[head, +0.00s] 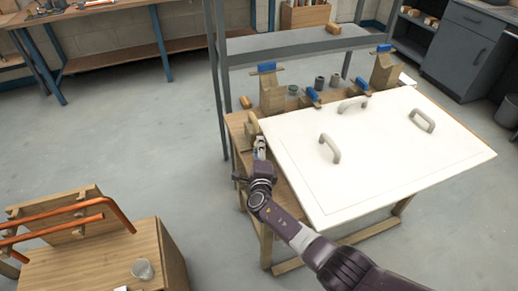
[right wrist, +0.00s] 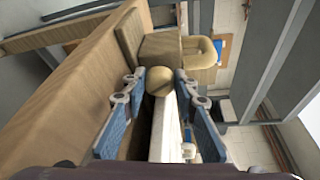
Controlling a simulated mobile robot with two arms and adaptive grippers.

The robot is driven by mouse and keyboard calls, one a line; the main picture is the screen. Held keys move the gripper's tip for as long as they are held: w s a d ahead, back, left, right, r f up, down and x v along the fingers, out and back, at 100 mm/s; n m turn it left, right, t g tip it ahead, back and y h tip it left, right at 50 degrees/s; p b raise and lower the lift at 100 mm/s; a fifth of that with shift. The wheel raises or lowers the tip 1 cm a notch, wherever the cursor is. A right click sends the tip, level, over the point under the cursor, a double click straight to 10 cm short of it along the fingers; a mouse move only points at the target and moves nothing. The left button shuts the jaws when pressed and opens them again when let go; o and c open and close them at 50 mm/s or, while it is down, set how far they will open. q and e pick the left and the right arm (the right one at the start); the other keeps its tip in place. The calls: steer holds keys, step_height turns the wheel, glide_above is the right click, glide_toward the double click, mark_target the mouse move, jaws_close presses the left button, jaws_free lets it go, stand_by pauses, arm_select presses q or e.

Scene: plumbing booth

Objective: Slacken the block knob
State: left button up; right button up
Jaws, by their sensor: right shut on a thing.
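My right gripper (head: 260,146) reaches the left edge of the wooden worktable, beside a small wooden block (head: 251,124) at the white panel's left corner. In the right wrist view the fingers of my right gripper (right wrist: 163,92) stand on either side of a round tan block knob (right wrist: 159,81) and are shut on it. The wooden block (right wrist: 160,47) shows just beyond the knob. In the head view the gripper hides the knob. My left gripper is in neither view.
A white panel (head: 390,165) with three grey handles covers most of the table. Wooden supports with blue-handled clamps (head: 267,68) stand along its back edge. A grey shelf frame (head: 290,42) rises behind. Copper pipes (head: 85,205) lie on a wooden bench at lower left.

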steer(key=shift+f+n, duration=0.15)
steer(key=shift+n, duration=0.35)
steer(key=o, duration=1.2)
steer(key=shift+c, duration=0.2)
steer(key=shift+s, duration=0.1)
steer(key=shift+s, duration=0.1)
steer(key=shift+s, duration=0.55)
steer(key=shift+s+r, duration=0.15)
steer(key=shift+s, duration=0.95)
steer(key=shift+s+r, duration=0.2)
steer(key=shift+s, duration=0.9)
steer(key=shift+s+r, duration=0.15)
steer(key=shift+s, duration=0.95)
